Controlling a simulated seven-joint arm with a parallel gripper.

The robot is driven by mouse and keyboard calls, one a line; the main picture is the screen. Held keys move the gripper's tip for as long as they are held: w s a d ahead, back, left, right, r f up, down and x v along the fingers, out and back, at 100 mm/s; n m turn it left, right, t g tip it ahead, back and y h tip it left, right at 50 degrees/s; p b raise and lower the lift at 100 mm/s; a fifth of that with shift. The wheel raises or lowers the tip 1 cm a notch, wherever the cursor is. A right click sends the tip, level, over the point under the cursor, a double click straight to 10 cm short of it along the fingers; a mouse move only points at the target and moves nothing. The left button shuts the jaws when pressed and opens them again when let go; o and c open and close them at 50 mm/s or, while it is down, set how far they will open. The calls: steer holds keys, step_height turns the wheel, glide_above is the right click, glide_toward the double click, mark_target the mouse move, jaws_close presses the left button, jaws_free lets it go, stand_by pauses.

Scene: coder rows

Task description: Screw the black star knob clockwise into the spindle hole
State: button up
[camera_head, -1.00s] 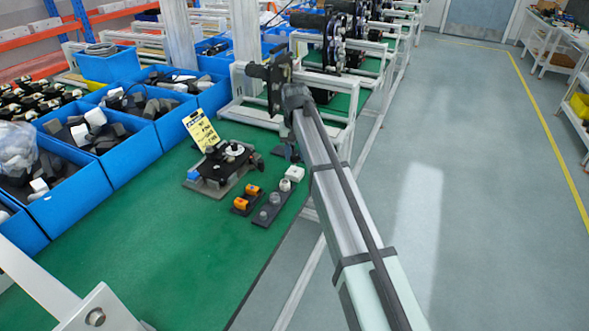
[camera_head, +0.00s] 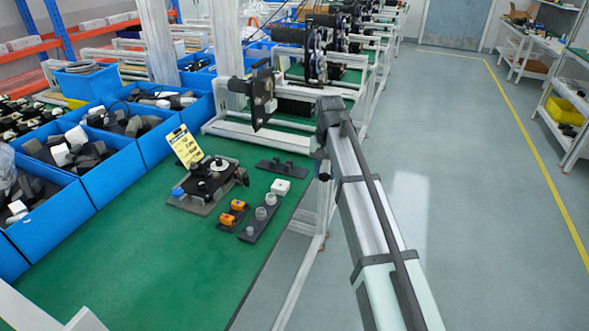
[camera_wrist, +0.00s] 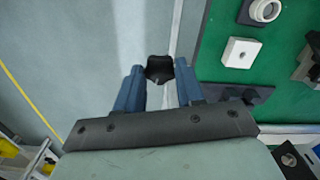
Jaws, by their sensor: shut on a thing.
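The black star knob (camera_wrist: 160,68) is between my fingertips in the wrist view, with its lobed face showing. My gripper (camera_wrist: 159,80) is shut on it, over the floor beyond the bench edge. In the head view the knob (camera_head: 325,177) is a small dark shape below my gripper (camera_head: 321,160), mostly hidden by the arm. I cannot make out the spindle hole for certain. A fixture (camera_head: 197,205) with a black top, a white disc and a blue knob stands on the green bench to the left. An upright black plate (camera_head: 262,97) stands farther back.
A dark holder (camera_head: 281,169) with pegs, a white block (camera_head: 281,187), a strip with grey round parts (camera_head: 261,217) and orange parts (camera_head: 232,216) lie near the bench edge. Blue bins (camera_head: 123,173) line the left. A white frame (camera_head: 225,127) stands behind.

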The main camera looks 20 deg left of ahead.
steer(key=d+r+m, duration=0.2)
steer(key=d, duration=1.1)
steer(key=d+r+m, duration=0.2)
steer(key=d, duration=1.1)
steer(key=shift+s+a+f+n, duration=1)
steer(key=shift+s+a, duration=1.05)
steer(key=shift+a, duration=8.45)
steer(key=shift+s+a+f+n, duration=0.55)
steer(key=shift+s+a+n, duration=1.15)
steer(key=shift+a, duration=8.85)
steer(key=shift+s+a+f+n, duration=0.8)
steer(key=shift+s+a, duration=1.6)
steer(key=shift+a, duration=8.1)
steer(key=shift+f, duration=1.05)
steer(key=m, duration=0.6)
steer(key=shift+m, duration=0.3)
steer(key=m, duration=0.6)
